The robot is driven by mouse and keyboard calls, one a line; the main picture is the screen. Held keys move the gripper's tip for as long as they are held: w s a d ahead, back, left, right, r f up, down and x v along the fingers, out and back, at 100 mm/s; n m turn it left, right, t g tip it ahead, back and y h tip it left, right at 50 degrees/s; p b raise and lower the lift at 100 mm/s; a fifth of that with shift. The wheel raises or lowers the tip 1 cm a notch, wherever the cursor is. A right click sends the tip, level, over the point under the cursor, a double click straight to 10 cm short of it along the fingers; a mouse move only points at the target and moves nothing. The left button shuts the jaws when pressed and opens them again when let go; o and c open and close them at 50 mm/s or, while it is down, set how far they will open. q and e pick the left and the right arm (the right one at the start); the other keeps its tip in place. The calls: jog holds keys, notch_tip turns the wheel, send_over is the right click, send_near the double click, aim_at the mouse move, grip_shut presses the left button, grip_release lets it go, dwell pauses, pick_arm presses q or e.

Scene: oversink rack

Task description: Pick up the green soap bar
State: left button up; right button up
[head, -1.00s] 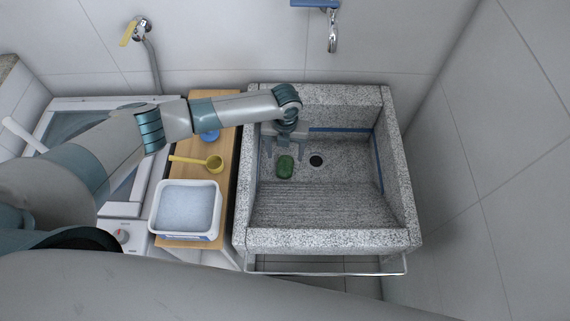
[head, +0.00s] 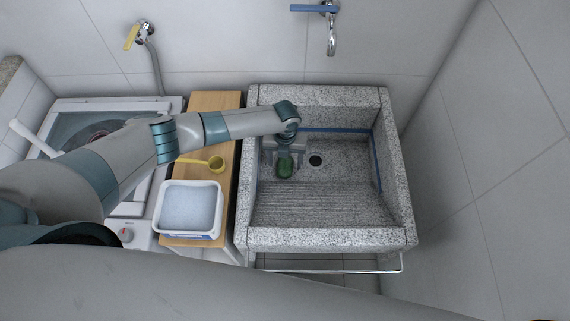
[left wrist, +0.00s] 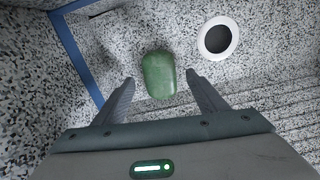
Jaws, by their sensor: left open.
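The green soap bar (head: 285,168) lies on the floor of the speckled stone sink (head: 330,238), left of the round drain (head: 315,161). In the left wrist view the soap bar (left wrist: 159,75) sits just beyond and between the fingertips, with a gap on each side. My left gripper (head: 284,156) is inside the sink, pointing down over the soap; it also shows in the left wrist view (left wrist: 160,80) with its two fingers spread and nothing held. Part of the soap is hidden by the gripper in the head view. My right gripper is not in view.
The stone sink walls surround my gripper, with a blue strip (left wrist: 77,55) along the inside. Left of the sink, a wooden top (head: 212,104) carries a white basin (head: 161,212) and a yellow ladle (head: 215,163). A tap (head: 332,38) hangs from the back wall.

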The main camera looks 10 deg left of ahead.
pick_arm(q)
jog(key=shift+f, duration=1)
jog(key=c, duration=1.2)
jog(key=shift+o, duration=0.2)
